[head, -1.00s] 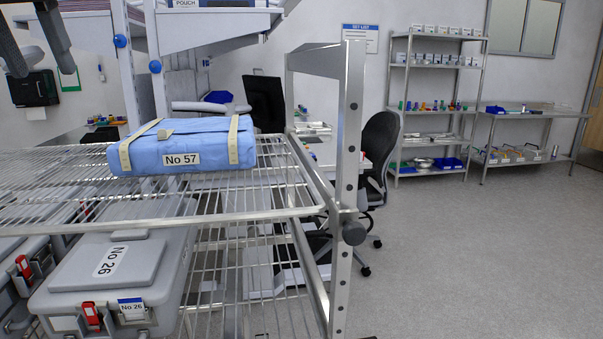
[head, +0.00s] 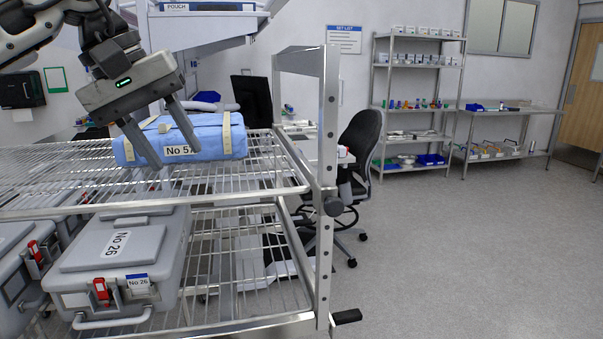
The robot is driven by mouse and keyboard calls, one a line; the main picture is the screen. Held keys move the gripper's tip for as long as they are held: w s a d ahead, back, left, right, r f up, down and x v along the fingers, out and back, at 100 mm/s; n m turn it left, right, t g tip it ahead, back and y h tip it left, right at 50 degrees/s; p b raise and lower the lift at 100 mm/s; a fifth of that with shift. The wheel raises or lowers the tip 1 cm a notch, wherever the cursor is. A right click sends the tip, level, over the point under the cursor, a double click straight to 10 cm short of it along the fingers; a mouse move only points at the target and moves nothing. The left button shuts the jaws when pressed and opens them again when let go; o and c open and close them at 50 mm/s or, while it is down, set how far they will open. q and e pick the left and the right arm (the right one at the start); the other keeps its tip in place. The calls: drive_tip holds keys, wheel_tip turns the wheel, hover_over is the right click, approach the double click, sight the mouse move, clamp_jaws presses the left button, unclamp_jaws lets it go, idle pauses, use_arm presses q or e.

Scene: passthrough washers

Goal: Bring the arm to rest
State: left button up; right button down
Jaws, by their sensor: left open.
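My left gripper (head: 177,156) comes in from the upper left with its two fingers spread apart and pointing down. My right gripper is not in view.
A grey lidded case (head: 120,245) labelled No 26 sits on the lower wire shelf, with other grey cases left of it. The rack's metal upright (head: 326,150) stands right of the pack. An office chair (head: 358,150) is behind it. The floor at right is clear.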

use_arm(q)
drive_tip(key=s+d+f+n+g+h, duration=0.3)
drive_tip(key=d+f+n+h, duration=0.35)
drive_tip(key=d, duration=0.45)
drive_tip(key=s+d+f+n+g+h, duration=0.3)
drive_tip(key=d+f+n+h, duration=0.3)
drive_tip(key=d, duration=0.5)
drive_tip(key=w+a+f+m+t+y, duration=0.1)
drive_tip(key=a+f+m+t+y, duration=0.4)
drive_tip(key=f+m+t, duration=0.8)
drive_tip(key=a+f+m+t+y, duration=0.3)
drive_tip(key=a+f+m+t, duration=0.4)
drive_tip(key=f+m, duration=0.7)
drive_tip(key=s+a+f+n+g+y, duration=0.3)
drive_tip(key=s+a+f+n, duration=0.1)
drive_tip(key=s+f, duration=0.2)
drive_tip(key=s+a+f+n+g+y, duration=0.3)
drive_tip(key=s+f+n, duration=0.2)
drive_tip(key=s+f, duration=0.2)
drive_tip(key=shift+s+a+f, duration=0.2)
drive_tip(key=shift+s+a, duration=0.2)
drive_tip(key=shift+s, duration=0.85)
